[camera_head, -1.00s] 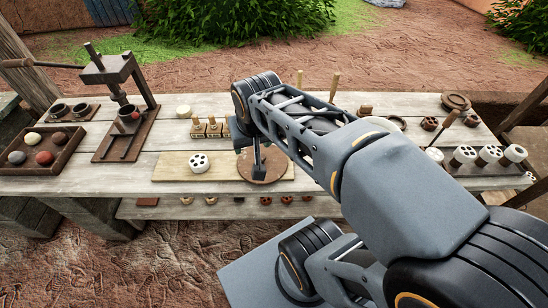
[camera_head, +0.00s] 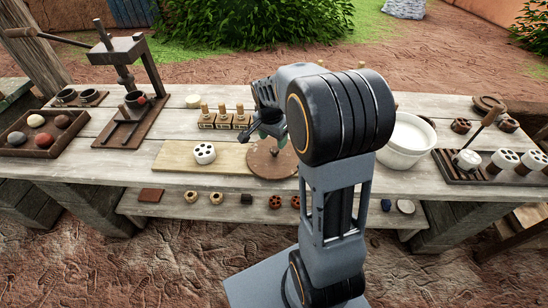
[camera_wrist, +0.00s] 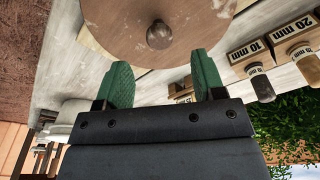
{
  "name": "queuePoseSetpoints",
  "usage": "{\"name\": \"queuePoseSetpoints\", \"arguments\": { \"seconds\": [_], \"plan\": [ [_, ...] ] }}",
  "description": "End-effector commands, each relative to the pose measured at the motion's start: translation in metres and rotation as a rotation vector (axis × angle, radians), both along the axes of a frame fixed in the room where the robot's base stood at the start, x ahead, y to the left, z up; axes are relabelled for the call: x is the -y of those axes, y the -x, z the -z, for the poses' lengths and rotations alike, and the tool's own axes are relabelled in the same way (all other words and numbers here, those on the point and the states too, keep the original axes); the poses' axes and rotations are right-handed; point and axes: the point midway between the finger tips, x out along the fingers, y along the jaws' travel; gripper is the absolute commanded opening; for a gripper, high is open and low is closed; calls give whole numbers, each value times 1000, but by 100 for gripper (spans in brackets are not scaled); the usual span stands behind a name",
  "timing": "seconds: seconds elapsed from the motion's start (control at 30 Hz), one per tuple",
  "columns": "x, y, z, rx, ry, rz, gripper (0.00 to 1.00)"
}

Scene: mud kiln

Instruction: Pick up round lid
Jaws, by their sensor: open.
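The round lid (camera_head: 268,165) is a flat brown disc with a small dark knob. It lies at the right end of a pale board on the workbench, partly hidden by my arm in the head view. In the wrist view the round lid (camera_wrist: 195,15) fills the top middle, its knob (camera_wrist: 158,36) facing the camera. My gripper (camera_wrist: 162,75) is open and empty, with its two green fingertips apart at the lid's lower edge and the knob beyond them. In the head view my gripper (camera_head: 268,128) is by the lid's far side, partly hidden by my arm.
Labelled wooden blocks (camera_head: 225,122) stand behind. A white bucket (camera_head: 405,145) is to the right, and a rack (camera_head: 455,172) with white pieces is farther right. A press (camera_head: 135,90) stands left.

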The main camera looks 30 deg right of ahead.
Motion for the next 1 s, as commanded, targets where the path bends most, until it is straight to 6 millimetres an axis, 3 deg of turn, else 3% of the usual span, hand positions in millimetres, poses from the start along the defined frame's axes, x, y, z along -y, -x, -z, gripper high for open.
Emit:
{"name": "queuePoseSetpoints", "arguments": {
  "seconds": [0.27,0.63,0.97,1.0],
  "plan": [
    [1,-1,17,-1,-1,-1,63],
    [6,-2,61,0,0,0,63],
    [6,-2,65,1,0,0,63],
    [6,-2,65,1,0,0,59]
  ]
}}
